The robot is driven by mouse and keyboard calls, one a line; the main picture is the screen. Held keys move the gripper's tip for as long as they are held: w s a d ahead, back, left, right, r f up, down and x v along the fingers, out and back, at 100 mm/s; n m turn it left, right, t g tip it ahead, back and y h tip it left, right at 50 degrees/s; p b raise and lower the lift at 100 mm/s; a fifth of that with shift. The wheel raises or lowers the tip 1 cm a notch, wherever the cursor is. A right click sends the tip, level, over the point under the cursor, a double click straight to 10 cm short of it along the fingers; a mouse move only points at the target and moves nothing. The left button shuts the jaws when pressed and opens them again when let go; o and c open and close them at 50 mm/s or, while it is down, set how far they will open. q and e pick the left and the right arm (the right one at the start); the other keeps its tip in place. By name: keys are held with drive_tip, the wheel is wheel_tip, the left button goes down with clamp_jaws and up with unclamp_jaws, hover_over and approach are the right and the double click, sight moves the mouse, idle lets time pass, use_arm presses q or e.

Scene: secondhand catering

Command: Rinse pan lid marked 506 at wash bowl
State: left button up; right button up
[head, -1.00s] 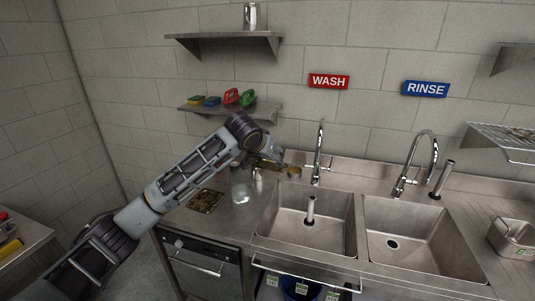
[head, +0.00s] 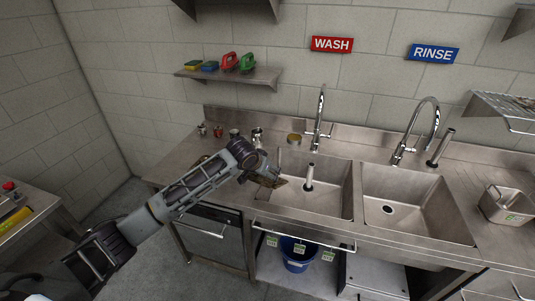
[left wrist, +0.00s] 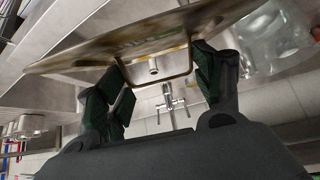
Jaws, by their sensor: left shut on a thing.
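My left gripper (head: 262,172) is shut on the wire handle of a brown-stained metal lid (head: 270,182). In the left wrist view the lid (left wrist: 75,60) spans the top, with its handle between the fingers (left wrist: 155,85). The lid hangs at the left edge of the wash bowl (head: 335,200), the left sink under the red WASH sign (head: 332,44). I cannot tell whether it touches the rim. No 506 marking is readable on the lid. My right gripper is not in view.
An upright pipe (head: 309,177) stands in the wash bowl and a tap (head: 319,120) behind it. The rinse sink (head: 415,205) is to the right. Small metal containers (head: 235,134) stand at the counter's back left. A clear glass object (left wrist: 270,40) shows in the left wrist view.

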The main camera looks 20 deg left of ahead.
use_arm(q)
drive_tip(key=s+f+m+g+h, duration=0.1)
drive_tip(key=s+f+m+g, duration=0.1)
drive_tip(key=s+f+m, duration=0.1)
drive_tip(key=shift+s+f, duration=0.45)
drive_tip(key=shift+s, duration=0.65)
drive_tip(key=shift+g, duration=0.4)
drive_tip(key=shift+d, duration=0.1)
